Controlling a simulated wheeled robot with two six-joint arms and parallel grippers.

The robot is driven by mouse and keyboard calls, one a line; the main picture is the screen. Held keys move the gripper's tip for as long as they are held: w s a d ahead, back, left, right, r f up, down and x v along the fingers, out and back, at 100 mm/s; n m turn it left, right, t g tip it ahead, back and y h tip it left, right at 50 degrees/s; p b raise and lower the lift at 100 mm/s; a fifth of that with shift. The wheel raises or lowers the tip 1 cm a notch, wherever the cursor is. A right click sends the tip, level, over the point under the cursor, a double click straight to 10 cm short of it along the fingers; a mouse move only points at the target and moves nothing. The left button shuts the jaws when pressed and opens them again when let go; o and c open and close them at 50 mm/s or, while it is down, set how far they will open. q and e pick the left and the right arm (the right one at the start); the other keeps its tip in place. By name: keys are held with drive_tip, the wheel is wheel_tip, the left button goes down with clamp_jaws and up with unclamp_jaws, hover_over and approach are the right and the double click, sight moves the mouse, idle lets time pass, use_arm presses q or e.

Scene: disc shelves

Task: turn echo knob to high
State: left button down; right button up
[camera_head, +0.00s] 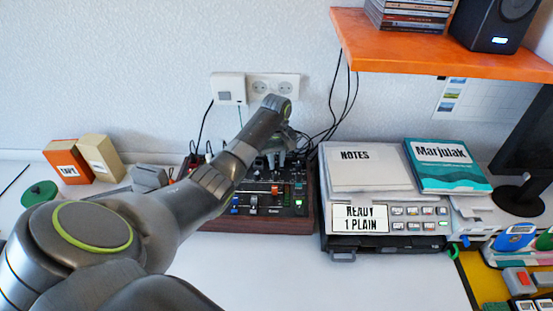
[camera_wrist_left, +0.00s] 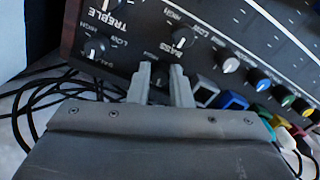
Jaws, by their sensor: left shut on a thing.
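A black mixer with wooden sides (camera_head: 250,212) stands on the white desk against the wall. My left arm reaches across it, and my left gripper (camera_head: 284,145) is at the mixer's back part. In the left wrist view the gripper (camera_wrist_left: 160,82) is shut on a dark knob (camera_wrist_left: 158,73) on the mixer panel. The knob is mostly hidden between the fingers, and its pointer and own label cannot be read. Printed words TREBLE, BASS, HIGH and LOW show near the neighbouring knobs (camera_wrist_left: 97,47). I cannot make out an echo label. My right gripper is not in view.
Black cables (camera_wrist_left: 35,98) run beside the mixer. Several coloured knobs and sliders (camera_wrist_left: 257,78) sit close by on the panel. An orange shelf (camera_head: 440,52) overhangs at upper right.

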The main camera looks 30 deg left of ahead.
use_arm(q)
drive_tip(key=m+p, duration=0.2)
drive_tip(key=p, duration=0.1)
drive_tip(key=shift+r+m, duration=0.3)
drive_tip(key=shift+m, duration=0.1)
drive_tip(key=m+p, duration=0.2)
drive_tip(key=m, duration=0.1)
drive_tip(key=shift+m+p, duration=0.3)
drive_tip(key=m+p, duration=0.2)
drive_tip(key=m, duration=0.2)
drive_tip(key=shift+a+f+m, duration=0.1)
drive_tip(key=shift+f+m, duration=0.05)
drive_tip(key=shift+m, duration=0.15)
drive_tip(key=m, duration=0.4)
drive_tip(key=shift+p, duration=0.35)
drive_tip(key=shift+m, duration=0.3)
drive_tip(key=c, duration=1.5)
unclamp_jaws()
drive_tip(key=shift+o, duration=0.9)
